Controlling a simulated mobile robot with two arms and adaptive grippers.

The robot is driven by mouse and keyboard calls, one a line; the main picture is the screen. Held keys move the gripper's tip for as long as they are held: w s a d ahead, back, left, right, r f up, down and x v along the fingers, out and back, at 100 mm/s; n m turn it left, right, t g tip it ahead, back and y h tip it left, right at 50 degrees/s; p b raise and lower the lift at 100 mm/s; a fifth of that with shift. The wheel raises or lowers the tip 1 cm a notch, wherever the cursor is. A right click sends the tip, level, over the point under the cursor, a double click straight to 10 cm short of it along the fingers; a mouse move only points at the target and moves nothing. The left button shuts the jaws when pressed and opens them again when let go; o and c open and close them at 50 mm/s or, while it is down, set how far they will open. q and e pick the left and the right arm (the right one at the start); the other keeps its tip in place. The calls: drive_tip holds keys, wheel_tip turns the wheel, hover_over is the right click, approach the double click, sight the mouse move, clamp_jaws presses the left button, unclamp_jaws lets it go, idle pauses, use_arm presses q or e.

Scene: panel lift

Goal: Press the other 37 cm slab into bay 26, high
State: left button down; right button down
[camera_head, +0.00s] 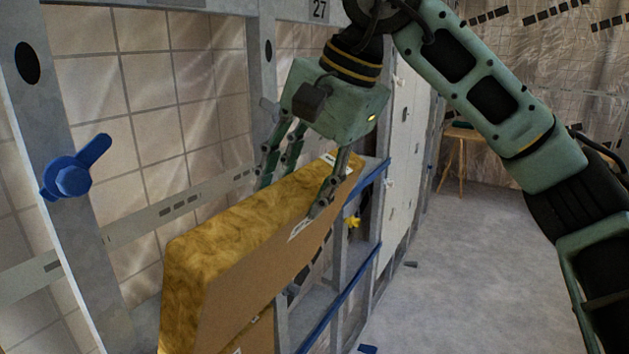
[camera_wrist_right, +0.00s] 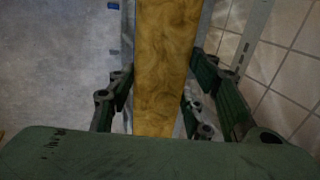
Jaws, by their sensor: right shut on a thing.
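The slab (camera_head: 265,255) has yellow wool on its edge and a brown face with a white label. It sits tilted in the head view, in front of the metal studs. The right wrist view shows the slab (camera_wrist_right: 168,55) running between the fingers of my right gripper (camera_wrist_right: 160,92). A tiled wall bay (camera_head: 130,110) shows behind, between studs; its number is not in view. My left gripper is not in view.
A stud plate marked 27 (camera_head: 319,10) is at the top. A blue wing bolt (camera_head: 75,180) sticks out of the left stud (camera_head: 50,120). Another brown board (camera_head: 255,335) shows below the slab.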

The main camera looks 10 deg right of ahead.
drive_tip(key=w+a+p, duration=0.7)
drive_tip(key=w+a, duration=0.2)
drive_tip(key=shift+w, duration=0.15)
idle(0.9)
drive_tip(key=shift+a+f, duration=0.1)
drive_tip(key=shift+f, duration=0.15)
idle(0.4)
drive_tip(key=c, duration=0.8)
unclamp_jaws()
drive_tip(key=shift+f, duration=0.1)
